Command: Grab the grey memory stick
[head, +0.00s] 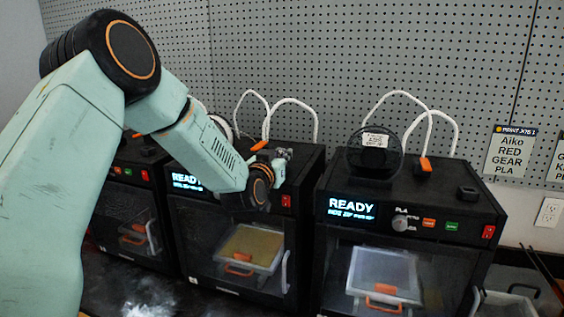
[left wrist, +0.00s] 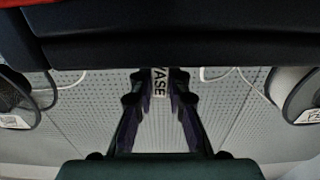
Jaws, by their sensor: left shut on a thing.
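My left gripper (head: 279,160) is at the top front of the middle printer, beside its right-hand corner. In the left wrist view its two dark fingers (left wrist: 160,84) close on a small narrow thing with a pale label reading "VASE", which looks like the memory stick (left wrist: 160,82). Only the label face shows clearly; its grey body is mostly hidden by the fingers. In the head view the fingertips and the stick are too small to tell apart. My right gripper is in neither view.
Several black printers stand in a row; the right printer (head: 335,180) and the middle one show "READY". A spool (head: 362,155) and a small black block (head: 467,193) sit on the right printer. White tubes (head: 315,112) arch behind. A pegboard wall (head: 330,40) closes the back.

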